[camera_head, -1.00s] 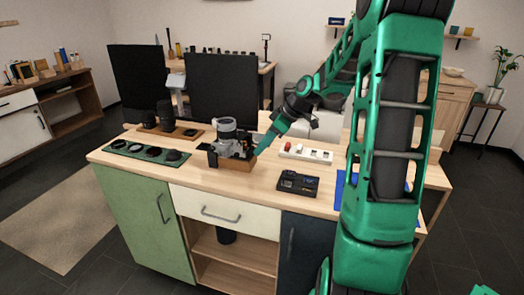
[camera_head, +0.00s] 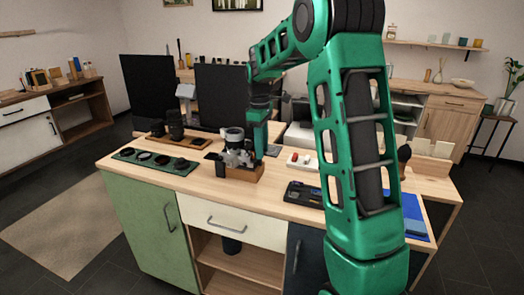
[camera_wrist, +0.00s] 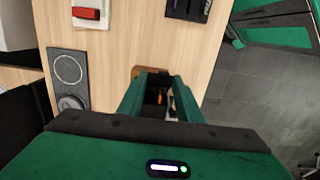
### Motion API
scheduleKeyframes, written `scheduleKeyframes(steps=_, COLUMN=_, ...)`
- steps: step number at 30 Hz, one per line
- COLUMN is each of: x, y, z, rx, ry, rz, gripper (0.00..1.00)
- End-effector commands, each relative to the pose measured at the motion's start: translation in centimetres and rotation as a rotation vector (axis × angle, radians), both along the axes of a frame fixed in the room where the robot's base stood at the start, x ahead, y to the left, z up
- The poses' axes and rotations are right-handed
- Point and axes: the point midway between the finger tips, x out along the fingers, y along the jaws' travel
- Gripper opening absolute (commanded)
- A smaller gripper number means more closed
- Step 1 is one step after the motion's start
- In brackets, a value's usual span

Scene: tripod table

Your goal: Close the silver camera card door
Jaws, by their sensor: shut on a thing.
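The silver camera (camera_head: 235,141) sits on a small wooden stand (camera_head: 243,174) on the workbench. My gripper (camera_head: 256,150) points down at the camera's right side, very close to it. In the wrist view my green fingers (camera_wrist: 158,88) stand a little apart around a dark part of the camera with a small orange mark (camera_wrist: 160,97). The fingers and my palm hide most of the camera there. I cannot make out the card door or how far it stands open.
A filter tray (camera_head: 155,163) and dark lenses (camera_head: 175,125) are left of the camera. A white charger (camera_head: 303,161) with a red piece and a black tool tray (camera_head: 303,193) are to the right, with a blue mat (camera_head: 415,222) beyond. Black screens (camera_head: 222,93) stand behind.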

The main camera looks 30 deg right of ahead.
Motion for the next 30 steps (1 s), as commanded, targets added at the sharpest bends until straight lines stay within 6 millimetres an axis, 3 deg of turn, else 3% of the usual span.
scheduleKeyframes(steps=28, x=0.8, y=0.41, z=0.22, rx=-0.077, ry=0.087, rz=0.003, gripper=0.09)
scheduleKeyframes(steps=29, x=0.81, y=0.4, z=0.22, rx=-0.077, ry=0.087, rz=0.003, gripper=0.39)
scheduleKeyframes(steps=30, x=0.8, y=0.41, z=0.21, rx=-0.077, ry=0.087, rz=0.003, gripper=0.48)
